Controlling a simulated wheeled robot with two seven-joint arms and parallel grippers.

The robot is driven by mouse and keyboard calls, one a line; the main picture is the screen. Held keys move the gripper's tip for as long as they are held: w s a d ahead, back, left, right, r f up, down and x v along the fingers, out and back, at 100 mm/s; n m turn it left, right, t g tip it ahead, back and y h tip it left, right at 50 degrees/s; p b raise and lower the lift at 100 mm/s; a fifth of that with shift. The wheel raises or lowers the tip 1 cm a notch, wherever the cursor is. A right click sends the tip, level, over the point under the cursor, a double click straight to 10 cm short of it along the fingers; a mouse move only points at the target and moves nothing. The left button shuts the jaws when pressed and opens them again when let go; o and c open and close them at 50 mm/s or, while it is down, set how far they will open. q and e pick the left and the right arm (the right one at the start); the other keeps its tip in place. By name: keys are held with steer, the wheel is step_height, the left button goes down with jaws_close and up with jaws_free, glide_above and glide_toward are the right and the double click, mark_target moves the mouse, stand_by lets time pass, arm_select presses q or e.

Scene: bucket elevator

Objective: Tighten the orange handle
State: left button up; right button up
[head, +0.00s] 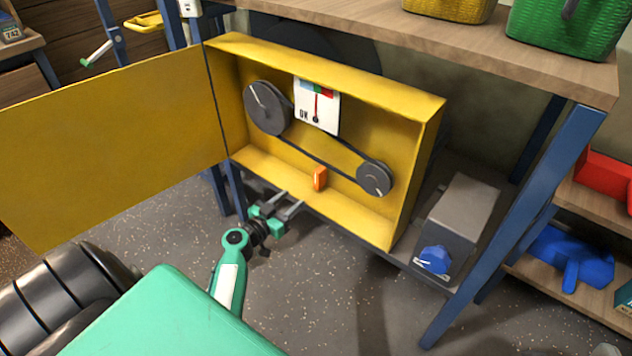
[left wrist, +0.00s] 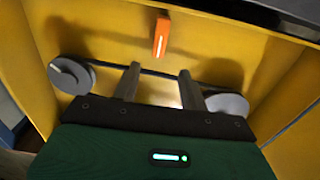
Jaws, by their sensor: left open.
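The orange handle (head: 320,179) is a small upright block low inside the open yellow box (head: 418,150), below the belt. In the left wrist view the orange handle (left wrist: 161,36) stands beyond the fingertips, roughly in line with the gap between them. My left gripper (head: 289,204) is open and empty, just below and left of the handle, at the box's lower front edge. Its two fingers (left wrist: 159,74) are apart and do not touch the handle. My right gripper is not in view.
A belt joins a large pulley (head: 268,108) and a small pulley (head: 375,179) behind the handle. A gauge card (head: 317,106) marked OK hangs above. The yellow door (head: 110,150) is swung open to the left. A grey box with a blue knob (head: 433,260) stands at right.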

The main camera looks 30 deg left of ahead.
mark_target(315, 179)
arm_select(q)
steer(key=w, duration=0.8)
steer(key=w+d, duration=0.1)
steer(key=w, duration=0.3)
jaws_close()
